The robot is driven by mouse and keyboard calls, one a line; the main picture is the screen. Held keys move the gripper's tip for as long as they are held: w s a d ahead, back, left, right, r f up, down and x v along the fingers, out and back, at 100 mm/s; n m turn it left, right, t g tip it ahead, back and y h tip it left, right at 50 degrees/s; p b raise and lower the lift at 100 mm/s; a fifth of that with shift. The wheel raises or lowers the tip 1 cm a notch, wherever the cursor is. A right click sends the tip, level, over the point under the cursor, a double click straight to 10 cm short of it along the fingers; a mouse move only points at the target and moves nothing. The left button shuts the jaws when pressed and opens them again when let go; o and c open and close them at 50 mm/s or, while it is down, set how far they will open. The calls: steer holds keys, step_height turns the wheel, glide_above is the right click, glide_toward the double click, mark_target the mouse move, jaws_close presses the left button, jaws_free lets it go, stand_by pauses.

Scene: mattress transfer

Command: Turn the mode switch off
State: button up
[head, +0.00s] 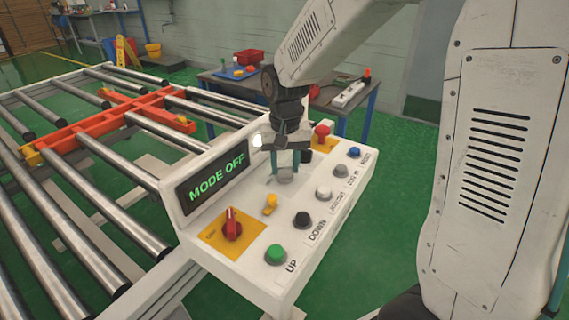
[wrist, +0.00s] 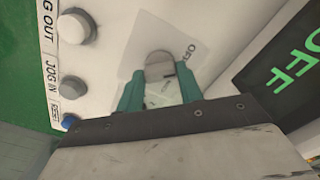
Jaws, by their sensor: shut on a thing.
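The control box (head: 205,155) has a screen (head: 217,178) that reads "MODE OFF" in green. The mode switch (head: 285,178) is a grey round knob on the panel, partly hidden by my gripper (head: 289,165) in the head view. In the wrist view the switch (wrist: 160,60) sits on a pale plate with an "OFF" label beside it. My gripper's teal fingers (wrist: 159,90) are on either side of it, shut on it. How the switch is turned is hard to tell.
Around it are a red rotary switch (head: 232,226), a small yellow switch (head: 270,204), a green button (head: 275,254), a black button (head: 302,219), white buttons and a red mushroom button (head: 322,131). A roller conveyor (head: 75,165) stands left; a table with tools is behind.

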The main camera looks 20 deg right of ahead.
mark_target(285, 169)
steer(key=shift+n, duration=0.9)
steer(key=o, duration=1)
step_height(285, 169, up, 8)
steer(key=shift+f, duration=0.1)
steer(key=shift+s, duration=0.1)
